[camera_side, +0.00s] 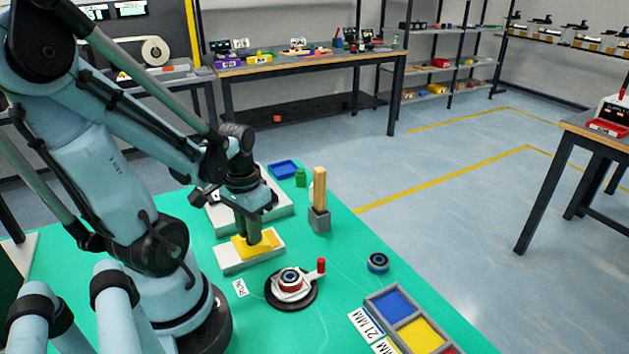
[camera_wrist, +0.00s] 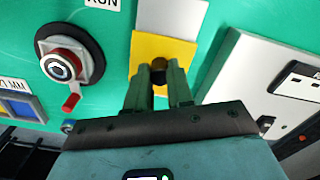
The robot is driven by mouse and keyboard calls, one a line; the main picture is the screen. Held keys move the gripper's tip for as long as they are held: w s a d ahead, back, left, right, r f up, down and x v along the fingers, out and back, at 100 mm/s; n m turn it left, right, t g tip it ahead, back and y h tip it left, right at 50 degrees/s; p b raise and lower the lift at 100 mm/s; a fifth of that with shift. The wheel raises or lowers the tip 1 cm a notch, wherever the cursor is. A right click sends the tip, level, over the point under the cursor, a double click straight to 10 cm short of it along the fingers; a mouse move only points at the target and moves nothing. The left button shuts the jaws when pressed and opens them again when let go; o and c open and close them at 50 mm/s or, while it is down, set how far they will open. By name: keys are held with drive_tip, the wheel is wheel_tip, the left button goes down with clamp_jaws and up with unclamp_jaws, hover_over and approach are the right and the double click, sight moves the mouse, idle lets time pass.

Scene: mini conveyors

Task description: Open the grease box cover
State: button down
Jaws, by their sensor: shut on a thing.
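The grease box (camera_side: 235,262) is a low, pale rectangular block with a yellow top part (camera_side: 268,238), on the green table. In the wrist view, the yellow part (camera_wrist: 140,48) lies beside a bare grey part (camera_wrist: 172,15). I cannot tell whether the yellow is cover or grease. My gripper (camera_side: 251,240) points down over the box, with its fingertips at the yellow part. In the wrist view, my gripper (camera_wrist: 159,72) is shut on a small dark brown knob there, partly hidden between the fingers.
A black round base with a red-handled crank (camera_side: 320,266) stands in front. A dark blue ring (camera_side: 377,262) and a compartment tray (camera_side: 372,296) lie to the right. A grey holder (camera_side: 319,222) with an upright wooden handle stands close behind, right of the box. A white device (camera_side: 284,211) is behind.

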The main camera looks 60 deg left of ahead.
drive_tip(key=shift+s, duration=1.9)
drive_tip(key=c, duration=1)
unclamp_jaws()
drive_tip(key=shift+r, duration=0.15)
wheel_tip(320, 180, up, 12)
drive_tip(key=shift+w, duration=0.1)
drive_tip(key=w+d+f+m+t, duration=0.2)
drive_tip(key=w+d+m+t, duration=0.2)
drive_tip(key=w+d+t, duration=0.3)
drive_tip(key=w+d, duration=0.5)
drive_tip(key=w, duration=0.4)
drive_tip(key=shift+d+m, duration=0.3)
